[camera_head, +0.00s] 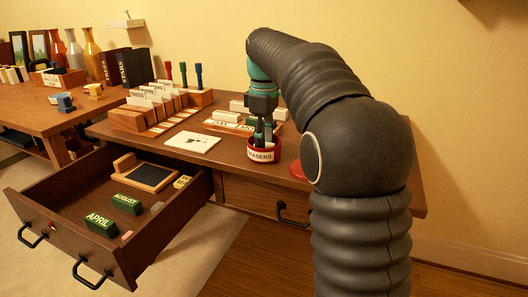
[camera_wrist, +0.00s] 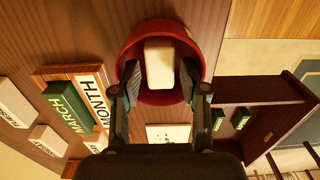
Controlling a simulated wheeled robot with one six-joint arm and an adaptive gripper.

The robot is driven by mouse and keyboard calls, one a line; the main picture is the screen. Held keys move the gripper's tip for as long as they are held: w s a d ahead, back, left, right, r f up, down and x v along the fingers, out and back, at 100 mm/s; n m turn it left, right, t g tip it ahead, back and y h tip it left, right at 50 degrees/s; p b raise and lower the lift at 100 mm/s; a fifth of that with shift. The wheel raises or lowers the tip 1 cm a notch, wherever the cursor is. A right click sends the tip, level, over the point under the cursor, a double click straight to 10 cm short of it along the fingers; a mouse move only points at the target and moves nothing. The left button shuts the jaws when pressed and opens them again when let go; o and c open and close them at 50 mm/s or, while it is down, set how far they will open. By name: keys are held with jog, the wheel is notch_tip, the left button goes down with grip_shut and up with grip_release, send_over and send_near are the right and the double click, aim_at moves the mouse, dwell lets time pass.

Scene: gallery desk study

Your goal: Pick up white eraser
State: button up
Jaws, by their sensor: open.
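The white eraser (camera_wrist: 159,65) is inside a round red cup in the wrist view. The red cup (camera_head: 262,155) stands on the desk in the head view, with a label reading "ERASERS". My gripper (camera_head: 263,136) points down into the cup's opening. In the wrist view my gripper (camera_wrist: 160,80) is open, with one finger on each side of the eraser and fingertips at the cup's mouth. I cannot tell whether the fingers touch the eraser. The eraser is hidden in the head view.
A wooden block holder (camera_head: 228,127) with white and green month blocks stands close to the cup. A white card (camera_head: 193,142) lies left. A red round object (camera_head: 298,170) lies right. An open drawer (camera_head: 55,208) holding green blocks juts out at front left.

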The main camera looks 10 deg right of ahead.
jog(key=shift+f, duration=0.85)
grip_shut()
